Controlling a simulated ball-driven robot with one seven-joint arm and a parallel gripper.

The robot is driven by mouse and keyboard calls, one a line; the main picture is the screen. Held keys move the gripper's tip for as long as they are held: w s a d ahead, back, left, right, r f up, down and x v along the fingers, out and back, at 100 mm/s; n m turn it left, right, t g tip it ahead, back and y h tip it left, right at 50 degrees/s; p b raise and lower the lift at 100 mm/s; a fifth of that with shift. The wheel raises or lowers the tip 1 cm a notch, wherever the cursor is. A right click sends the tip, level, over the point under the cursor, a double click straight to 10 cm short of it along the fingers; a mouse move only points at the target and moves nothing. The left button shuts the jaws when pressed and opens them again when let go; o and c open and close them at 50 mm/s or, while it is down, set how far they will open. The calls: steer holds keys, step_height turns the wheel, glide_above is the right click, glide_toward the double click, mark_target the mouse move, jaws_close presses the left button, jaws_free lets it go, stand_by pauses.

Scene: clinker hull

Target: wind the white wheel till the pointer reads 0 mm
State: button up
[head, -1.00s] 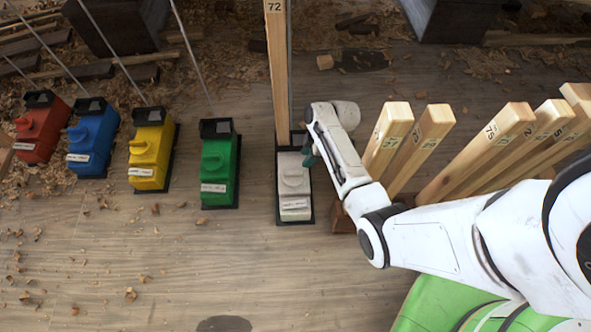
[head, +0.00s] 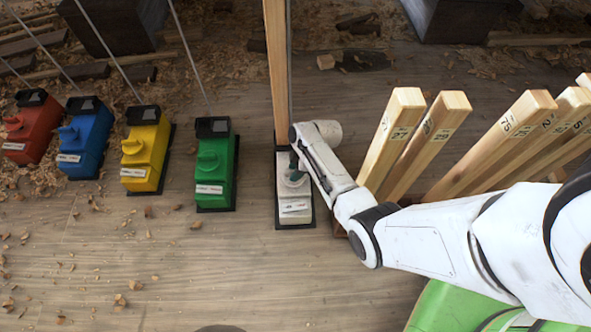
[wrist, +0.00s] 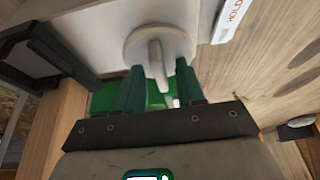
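The white box (head: 293,209) stands on the floor with the white wheel on its top, partly behind my gripper in the head view. In the wrist view the wheel (wrist: 178,42) is a pale disc with a raised bar (wrist: 157,66) across it. My gripper (wrist: 160,76) has its two dark green fingers apart, one on each side of the bar's near end. A gap shows between the fingers and the bar. I cannot see a pointer or a scale reading in either view.
Green (head: 216,172), yellow (head: 146,152), blue (head: 87,140) and red (head: 33,128) boxes stand in a row to the left. A wooden post (head: 278,75) rises behind the white box. Several numbered wooden posts (head: 393,137) stand close on the right. The floor in front is clear apart from shavings.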

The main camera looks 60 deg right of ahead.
steer(key=shift+c, duration=0.4)
jaws_close()
steer(key=shift+m, duration=0.3)
steer(key=shift+s+a+r+m+t+h+p, duration=0.15)
steer(key=shift+m+h+p, duration=0.1)
steer(key=shift+m+p, duration=0.35)
steer(key=shift+w+f+m+t+h+p, duration=0.15)
steer(key=shift+m+h+p, duration=0.1)
steer(key=shift+m+p, duration=0.35)
steer(key=m+h+p, duration=0.1)
steer(key=m, duration=0.1)
steer(key=shift+s+m+p, duration=0.15)
steer(key=shift+m+p, duration=0.15)
steer(key=m+h+p, duration=0.1)
steer(key=m, duration=0.1)
steer(key=m+h, duration=0.1)
steer(key=m, duration=0.2)
steer(key=shift+a+f+m+p, duration=0.1)
steer(key=shift+a+m+p, duration=0.05)
steer(key=shift+m+p, duration=0.2)
steer(key=shift+o, duration=0.4)
jaws_free()
